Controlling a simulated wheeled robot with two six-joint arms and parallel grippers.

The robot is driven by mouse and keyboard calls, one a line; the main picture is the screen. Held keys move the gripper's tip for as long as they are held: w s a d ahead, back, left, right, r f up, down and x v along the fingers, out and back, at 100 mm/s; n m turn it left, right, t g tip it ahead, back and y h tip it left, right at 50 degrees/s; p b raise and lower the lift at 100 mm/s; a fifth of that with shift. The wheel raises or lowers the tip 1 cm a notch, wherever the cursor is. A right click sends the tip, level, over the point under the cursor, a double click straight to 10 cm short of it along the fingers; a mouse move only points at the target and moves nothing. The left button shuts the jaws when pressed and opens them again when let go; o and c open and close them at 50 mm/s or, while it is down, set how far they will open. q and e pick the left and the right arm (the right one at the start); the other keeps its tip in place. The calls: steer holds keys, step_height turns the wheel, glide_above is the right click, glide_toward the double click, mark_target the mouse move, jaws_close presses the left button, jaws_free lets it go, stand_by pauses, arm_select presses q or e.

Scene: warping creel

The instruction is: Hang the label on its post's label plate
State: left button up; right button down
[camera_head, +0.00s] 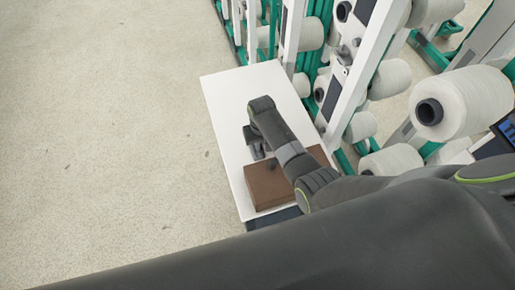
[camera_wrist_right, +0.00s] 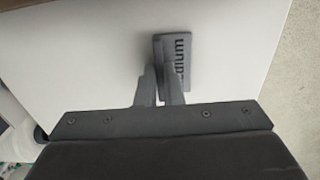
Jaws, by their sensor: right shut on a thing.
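My right gripper (camera_head: 258,150) is low over the white table top, reaching in from the right. In the right wrist view its two fingers (camera_wrist_right: 160,82) are close together on a dark grey label (camera_wrist_right: 178,50). The label bears dark lettering, of which the end "dium" can be read, turned sideways. In the head view the label is too small and too hidden by the gripper to make out. Dark label plates show on the white posts: one on the nearer post (camera_head: 329,96), another higher up (camera_head: 364,11). My left gripper is not in view.
A brown box (camera_head: 265,190) sits on the white table (camera_head: 225,105), beside the gripper and under my forearm. The creel, with white posts, green frame parts and large white yarn cones (camera_head: 462,103), stands along the table's right side. Open floor lies to the left.

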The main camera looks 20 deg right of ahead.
steer(key=shift+s, duration=0.1)
steer(key=shift+r+p, duration=0.85)
steer(key=shift+p, duration=0.2)
steer(key=shift+r, duration=0.6)
steer(key=shift+r, duration=2.1)
